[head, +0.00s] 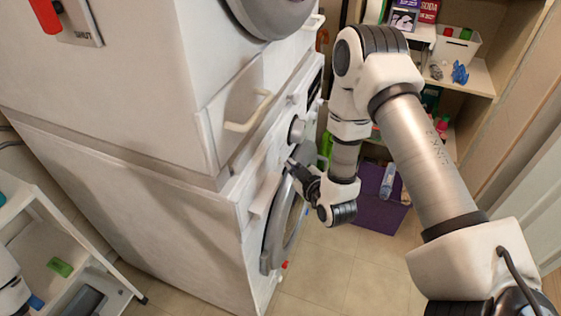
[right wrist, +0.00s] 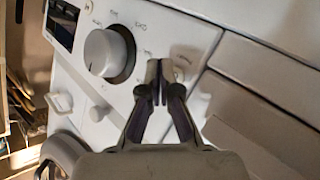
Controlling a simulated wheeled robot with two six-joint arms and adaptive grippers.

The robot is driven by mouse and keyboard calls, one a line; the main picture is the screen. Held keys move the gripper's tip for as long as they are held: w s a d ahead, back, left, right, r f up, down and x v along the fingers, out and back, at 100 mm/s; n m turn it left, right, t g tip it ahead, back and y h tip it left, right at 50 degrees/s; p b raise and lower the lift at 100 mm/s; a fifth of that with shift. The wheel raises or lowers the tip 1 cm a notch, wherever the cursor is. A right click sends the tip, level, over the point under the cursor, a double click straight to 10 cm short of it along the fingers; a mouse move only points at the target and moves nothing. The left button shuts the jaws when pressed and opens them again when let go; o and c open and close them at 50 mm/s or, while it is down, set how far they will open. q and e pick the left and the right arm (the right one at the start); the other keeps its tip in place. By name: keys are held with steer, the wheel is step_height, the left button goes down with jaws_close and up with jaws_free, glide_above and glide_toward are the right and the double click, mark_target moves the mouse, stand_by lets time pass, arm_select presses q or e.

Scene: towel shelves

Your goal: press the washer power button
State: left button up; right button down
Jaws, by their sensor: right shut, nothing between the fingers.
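The white washer (head: 150,225) is the lower of two stacked machines in the head view. Its front panel carries a round grey knob (head: 297,128), which shows larger in the right wrist view (right wrist: 105,52), and a dark display (right wrist: 62,22). My right gripper (head: 291,166) is shut and empty in front of the panel. In the right wrist view its fingertips (right wrist: 159,80) are together, to the right of the knob and over printed marks. I cannot tell whether they touch the panel. No power button can be clearly made out; the fingers hide part of the panel. My left gripper is not seen.
A second white machine (head: 110,70) sits on the washer, with a handled drawer (head: 235,115) between. The round washer door (head: 285,225) is below my right gripper. Shelves (head: 470,75) and a purple bin (head: 380,205) stand at the right. A white rack (head: 45,240) is at the left.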

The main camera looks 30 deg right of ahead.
stand_by(0.5)
steer(key=shift+w+a, duration=0.35)
steer(key=shift+w+a, duration=0.1)
stand_by(0.4)
steer(key=shift+s+d, duration=0.5)
steer(key=shift+s, duration=0.1)
steer(key=s+d+p, duration=0.1)
steer(key=s+d, duration=0.1)
steer(key=s+d+p, duration=0.1)
steer(key=s+p, duration=0.1)
steer(key=shift+s+d, duration=0.2)
steer(key=shift+d, duration=0.2)
